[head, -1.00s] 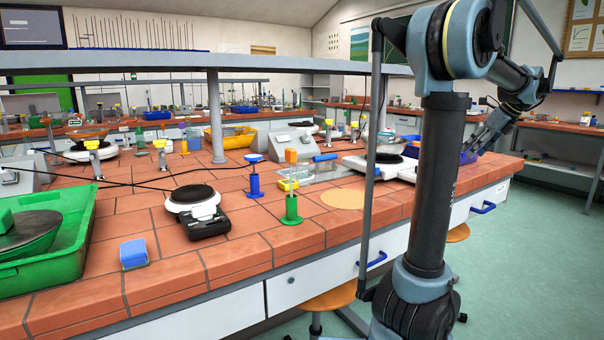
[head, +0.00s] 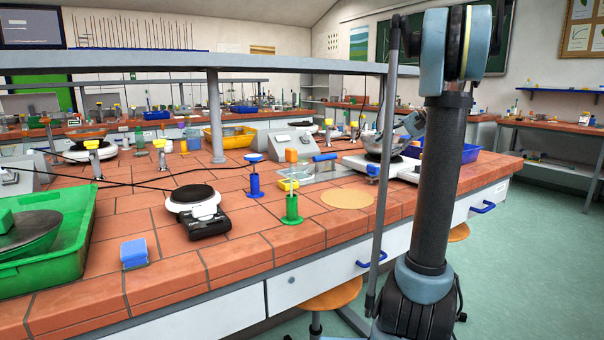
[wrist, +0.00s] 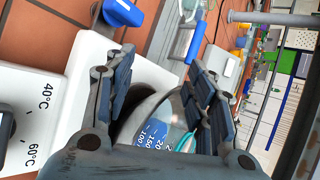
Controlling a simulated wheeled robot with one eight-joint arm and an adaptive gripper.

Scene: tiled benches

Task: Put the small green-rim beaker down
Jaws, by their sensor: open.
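A clear glass beaker (wrist: 170,130) with printed volume marks shows between the fingers of my gripper (wrist: 160,68) in the wrist view. The gripper's dark padded fingers are open, one on each side of the glass. Whether they touch it, I cannot tell. A white hotplate (wrist: 28,120) with temperature marks lies beside and below them. In the head view my gripper (head: 411,123) is over the back right hotplate (head: 398,166), partly hidden by my arm. The beaker's base is hidden.
A round tan mat (head: 347,198) lies on the tiled bench, with bare tiles around it. A green stand (head: 292,209) and a blue stand (head: 254,182) stand left of it. A blue tray (head: 460,153) lies right of the hotplate. A shelf (head: 300,66) runs overhead.

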